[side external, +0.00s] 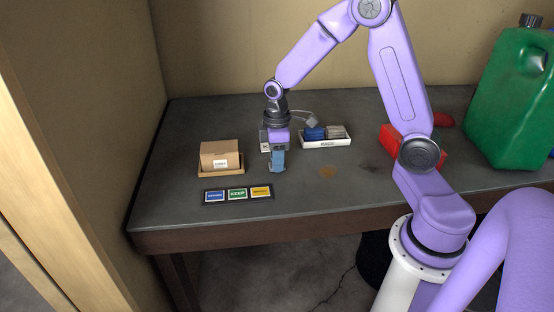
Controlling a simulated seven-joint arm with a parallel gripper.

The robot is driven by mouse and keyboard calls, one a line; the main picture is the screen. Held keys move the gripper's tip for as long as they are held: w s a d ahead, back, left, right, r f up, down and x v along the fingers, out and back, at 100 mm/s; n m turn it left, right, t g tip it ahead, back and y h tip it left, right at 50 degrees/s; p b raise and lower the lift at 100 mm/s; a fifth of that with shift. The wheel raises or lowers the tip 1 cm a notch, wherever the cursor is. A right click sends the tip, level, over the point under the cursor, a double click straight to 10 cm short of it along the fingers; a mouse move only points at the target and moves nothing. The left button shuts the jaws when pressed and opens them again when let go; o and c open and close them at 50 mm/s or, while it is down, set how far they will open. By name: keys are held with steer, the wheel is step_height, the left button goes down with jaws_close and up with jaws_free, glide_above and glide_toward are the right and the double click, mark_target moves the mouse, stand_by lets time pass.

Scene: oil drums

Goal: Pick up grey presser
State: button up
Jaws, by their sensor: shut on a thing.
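My gripper (277,150) points down over the middle of the table, between the cardboard box and the white tray. It is shut on a small blue-grey piece (278,161), which shows below the purple jaws. This piece may be the grey presser, but it is too small to be sure. Whether its lower end touches the table, I cannot tell. A white tray (326,143) with a printed front stands to the right of the gripper. It holds a blue block (315,133) and a grey-brown block (336,131).
A brown cardboard box (221,155) sits on a tan base at the left. A dark strip (238,196) with blue, green and yellow labels lies near the front edge. A red object (393,139) and a green jerrycan (510,98) stand at the right. The front middle is clear.

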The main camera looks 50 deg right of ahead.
steer(key=shift+r, duration=0.1)
steer(key=shift+r, duration=0.2)
step_height(320, 180, up, 2)
steer(key=shift+r, duration=0.1)
steer(key=s+a+r, duration=0.1)
steer(key=s+r, duration=0.9)
steer(key=s, duration=0.4)
steer(key=shift+a, duration=0.2)
steer(key=shift+r, duration=0.1)
